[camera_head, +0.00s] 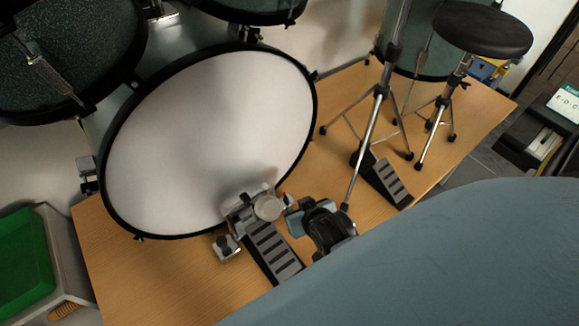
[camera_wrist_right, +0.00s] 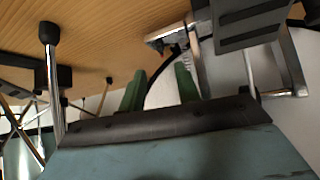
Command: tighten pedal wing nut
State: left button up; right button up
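The bass drum pedal (camera_head: 272,250) stands on the wooden platform against the bass drum's lower hoop. It has a dark slotted footboard and a round pale beater (camera_head: 268,207). My right gripper (camera_head: 298,216) is just right of the pedal's upper end. In the right wrist view, its two green fingers (camera_wrist_right: 160,90) are apart with nothing clearly held, and the drum's black hoop curves behind them. The pedal's footboard (camera_wrist_right: 250,22) and metal frame show at the upper right there, with a small clamp (camera_wrist_right: 170,38) above the fingers. I cannot make out the wing nut clearly. My left gripper is out of view.
The bass drum (camera_head: 200,140) fills the left. A hi-hat stand (camera_head: 378,110) with its own pedal (camera_head: 385,178) stands to the right, with a round stool (camera_head: 482,30) behind. A green-topped container (camera_head: 25,255) is at lower left. The platform (camera_head: 150,275) is bare at front left.

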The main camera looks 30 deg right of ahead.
aim_at(288, 201)
jog(key=b+x, duration=0.2)
jog(key=x, duration=0.6)
jog(key=shift+w+f, duration=0.15)
jog(key=shift+w, duration=0.05)
grip_shut()
